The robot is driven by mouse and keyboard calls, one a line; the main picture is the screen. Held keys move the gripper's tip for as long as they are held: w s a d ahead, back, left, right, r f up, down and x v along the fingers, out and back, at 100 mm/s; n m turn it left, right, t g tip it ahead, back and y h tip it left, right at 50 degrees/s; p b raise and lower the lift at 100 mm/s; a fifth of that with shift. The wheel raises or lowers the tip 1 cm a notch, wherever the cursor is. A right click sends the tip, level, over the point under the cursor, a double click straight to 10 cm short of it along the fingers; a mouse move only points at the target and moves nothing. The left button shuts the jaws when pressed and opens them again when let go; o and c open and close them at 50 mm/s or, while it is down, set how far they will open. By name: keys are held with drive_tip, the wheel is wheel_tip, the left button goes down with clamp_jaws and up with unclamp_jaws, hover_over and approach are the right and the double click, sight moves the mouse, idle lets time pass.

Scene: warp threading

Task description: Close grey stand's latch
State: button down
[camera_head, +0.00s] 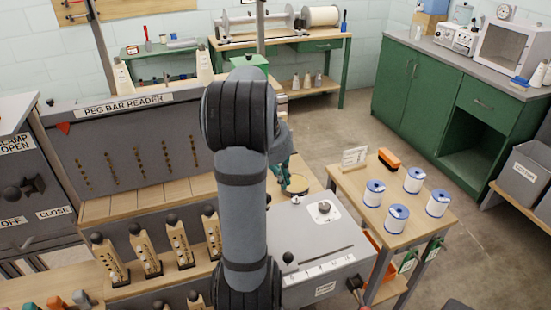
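A grey box-like stand (325,240) is right of my arm. My gripper (294,187) shows partly as teal fingers behind my arm, just beyond the far edge of this stand. A yellowish round thing lies by the fingertips. My arm hides much of the gripper, so I cannot tell its opening or any contact.
A grey peg bar reader panel (75,160) stands left. A grey clamp panel (15,200) with a dark knob is at the far left. Several wooden pegs stand in front. A wooden table (350,185) at right holds several white-and-blue spools and an orange brush. Floor is free beyond it.

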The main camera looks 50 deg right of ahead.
drive_tip(key=p+v, duration=0.1)
drive_tip(key=v, duration=0.8)
drive_tip(key=shift+a, duration=0.35)
